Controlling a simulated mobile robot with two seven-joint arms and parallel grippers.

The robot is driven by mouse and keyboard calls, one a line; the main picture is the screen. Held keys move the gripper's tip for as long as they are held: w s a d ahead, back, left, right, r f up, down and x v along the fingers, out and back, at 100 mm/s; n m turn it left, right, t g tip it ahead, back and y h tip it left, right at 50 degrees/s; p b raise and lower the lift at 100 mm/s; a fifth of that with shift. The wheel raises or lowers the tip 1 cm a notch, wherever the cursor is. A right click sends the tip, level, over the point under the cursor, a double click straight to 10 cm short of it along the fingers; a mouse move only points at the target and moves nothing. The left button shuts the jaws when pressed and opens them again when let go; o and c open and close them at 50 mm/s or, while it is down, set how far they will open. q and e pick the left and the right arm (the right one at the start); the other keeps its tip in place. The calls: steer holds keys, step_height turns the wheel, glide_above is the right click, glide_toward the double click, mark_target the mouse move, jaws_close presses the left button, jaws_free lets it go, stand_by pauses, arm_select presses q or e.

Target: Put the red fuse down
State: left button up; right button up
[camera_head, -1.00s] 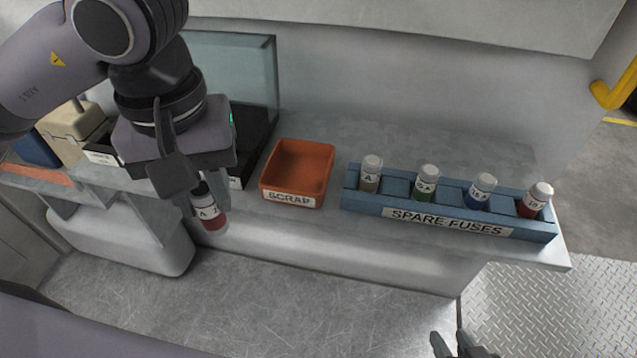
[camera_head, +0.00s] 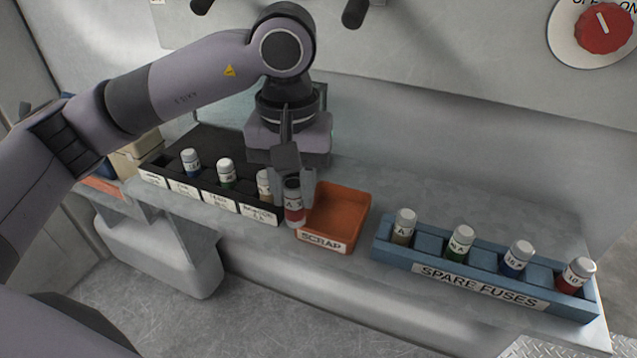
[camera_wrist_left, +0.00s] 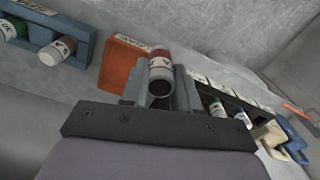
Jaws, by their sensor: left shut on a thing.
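The red fuse (camera_head: 294,214) is a small cylinder with a white label and a red band. It hangs upright in my left gripper (camera_head: 293,198), which is shut on it. It is in front of the left side of the orange scrap tray, near the right end of the black fuse block. In the left wrist view the red fuse (camera_wrist_left: 161,66) sits between the fingers, with the orange tray close on its left. I cannot tell whether its lower end touches anything. My right gripper is not in view.
The orange scrap tray (camera_head: 322,246) looks empty. The black block (camera_head: 172,178) holds several fuses. The blue spare fuses rack (camera_head: 385,252) on the right holds several fuses, one red (camera_head: 575,277). A red rotary switch (camera_head: 604,30) is on the wall.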

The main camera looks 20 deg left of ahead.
arm_select(q)
steer(key=w+p, duration=0.1)
steer(key=w, duration=0.7)
step_height(320, 180, down, 6)
steer(key=shift+d+f, duration=0.1)
steer(key=shift+d, duration=0.05)
steer(key=shift+w+f+p, duration=0.15)
steer(key=shift+f+p, duration=0.15)
steer(key=shift+f, duration=0.3)
steer(key=o, duration=1)
steer(key=shift+o, duration=0.2)
